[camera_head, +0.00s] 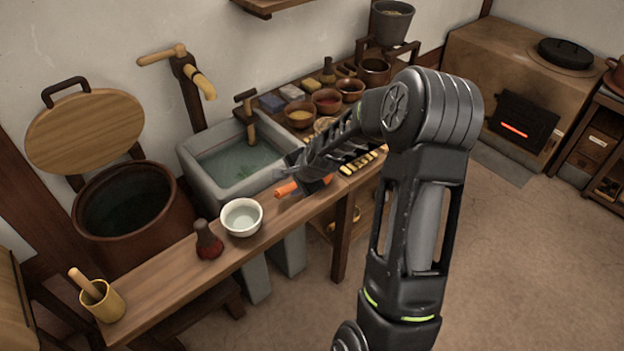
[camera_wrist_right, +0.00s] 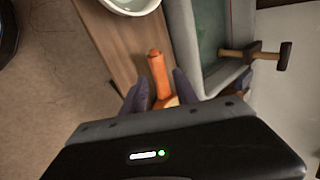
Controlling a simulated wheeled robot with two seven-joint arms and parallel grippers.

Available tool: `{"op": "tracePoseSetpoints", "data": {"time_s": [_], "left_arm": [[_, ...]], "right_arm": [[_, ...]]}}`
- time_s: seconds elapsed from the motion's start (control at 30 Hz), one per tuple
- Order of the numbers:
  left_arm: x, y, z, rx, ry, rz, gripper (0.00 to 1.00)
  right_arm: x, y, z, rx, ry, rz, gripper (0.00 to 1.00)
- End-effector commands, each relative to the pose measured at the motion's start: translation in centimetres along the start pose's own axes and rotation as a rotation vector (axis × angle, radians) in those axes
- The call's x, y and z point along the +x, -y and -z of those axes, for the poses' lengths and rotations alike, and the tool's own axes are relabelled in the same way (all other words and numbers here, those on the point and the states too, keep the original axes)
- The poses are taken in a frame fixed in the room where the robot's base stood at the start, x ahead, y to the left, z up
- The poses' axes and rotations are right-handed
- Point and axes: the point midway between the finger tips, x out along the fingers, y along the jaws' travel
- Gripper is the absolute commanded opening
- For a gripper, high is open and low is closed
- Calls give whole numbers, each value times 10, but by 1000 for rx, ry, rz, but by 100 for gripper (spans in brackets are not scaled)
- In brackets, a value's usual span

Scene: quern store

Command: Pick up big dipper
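An orange, handle-like object (camera_head: 288,188) lies at the front edge of the bench, just in front of the sink. It also shows in the right wrist view (camera_wrist_right: 158,72), between the fingertips. I cannot tell whether it is the big dipper; its far end is hidden by my gripper. My right gripper (camera_head: 297,172) is low over the bench beside the sink. In the wrist view its fingers (camera_wrist_right: 161,92) are apart, one on each side of the orange object, with gaps visible. My left gripper is not in view.
A white bowl (camera_head: 241,217), a dark red brush-like item (camera_head: 208,240) and a yellow cup (camera_head: 103,300) stand on the bench (camera_head: 165,278). The stone sink (camera_head: 200,176) holds water. Several small bowls stand behind my arm. A large brown tub (camera_head: 165,218) is at the left.

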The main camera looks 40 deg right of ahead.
Motion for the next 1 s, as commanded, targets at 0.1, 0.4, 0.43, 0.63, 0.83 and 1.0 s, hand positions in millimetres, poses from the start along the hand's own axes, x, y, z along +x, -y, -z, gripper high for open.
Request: {"op": "tracePoseSetpoints", "data": {"time_s": [0.1, 0.4, 0.43, 0.63, 0.83, 1.0], "left_arm": [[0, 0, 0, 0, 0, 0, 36], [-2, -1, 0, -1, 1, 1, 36], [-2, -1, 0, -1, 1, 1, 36], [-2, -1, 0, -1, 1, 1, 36], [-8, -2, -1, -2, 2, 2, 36], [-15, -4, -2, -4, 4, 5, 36]], "right_arm": [[3, 0, 0, -1, 1, -1, 36], [27, 0, 0, -2, 0, 0, 36], [27, 0, 0, -2, 0, 0, 36], [26, 0, 0, -3, 0, 0, 36], [39, -2, 1, -2, 1, -2, 36], [62, -3, 1, -2, 2, -2, 36]]}}
